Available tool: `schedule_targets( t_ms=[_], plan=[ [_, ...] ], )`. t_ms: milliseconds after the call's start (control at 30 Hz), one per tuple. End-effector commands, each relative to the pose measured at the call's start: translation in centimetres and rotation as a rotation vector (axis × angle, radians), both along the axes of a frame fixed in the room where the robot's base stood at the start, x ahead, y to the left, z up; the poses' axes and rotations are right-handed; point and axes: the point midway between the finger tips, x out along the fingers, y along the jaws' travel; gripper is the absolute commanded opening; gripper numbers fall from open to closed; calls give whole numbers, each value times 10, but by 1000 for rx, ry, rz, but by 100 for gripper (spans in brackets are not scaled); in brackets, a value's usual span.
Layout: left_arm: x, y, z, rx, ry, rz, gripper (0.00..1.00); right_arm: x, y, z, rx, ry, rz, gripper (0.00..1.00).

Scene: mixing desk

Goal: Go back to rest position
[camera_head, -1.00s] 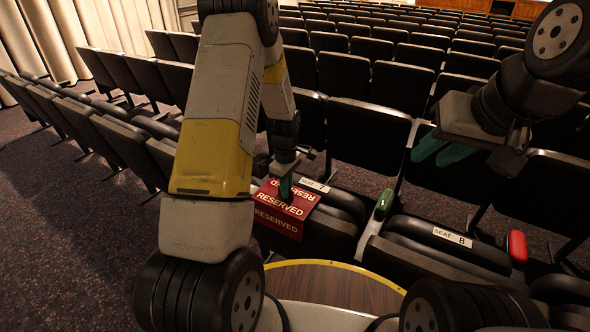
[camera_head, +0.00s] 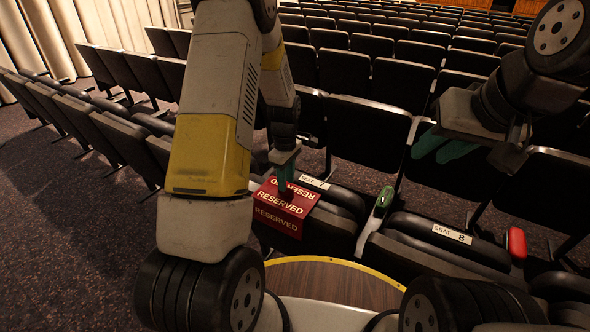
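My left gripper (camera_head: 284,174) points down over the red "RESERVED" sign (camera_head: 283,221), its teal fingers seen nearly edge-on, so their gap cannot be made out. The sign lies on the seat labelled 7 and drapes over its front edge. A dark patch lies on the sign below the fingertips; whether it is shadow or a part of the sign is unclear. My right gripper (camera_head: 440,149) hangs at the right above the seat row, its two teal fingers apart with nothing between them.
The seat 8 label (camera_head: 452,234) is on the seat to the right. A green item (camera_head: 384,200) lies on the armrest between the seats, and a red item (camera_head: 517,243) lies farther right. A round wooden top (camera_head: 335,285) is in front. Rows of black seats fill the back.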

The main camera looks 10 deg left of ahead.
Motion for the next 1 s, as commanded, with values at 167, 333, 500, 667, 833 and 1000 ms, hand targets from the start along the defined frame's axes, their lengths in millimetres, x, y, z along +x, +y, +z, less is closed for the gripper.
schedule_targets(
  t_ms=[167,333,500,667,833,1000],
  plan=[
    [1,0,30,0,-3,-1,32,0,0,0,0,0,0,31],
    [0,-1,49,-3,-6,-9,32,0,0,0,0,0,0,31],
    [-11,-3,99,-30,-66,-118,32,0,0,0,0,0,0,31],
    [-42,-6,171,-56,-170,-325,32,0,0,0,0,0,0,31],
    [-89,-10,235,-51,-289,-563,32,0,0,0,0,0,0,31],
    [-143,-13,281,-6,-408,-804,32,0,0,0,0,0,0,31]
  ],
)
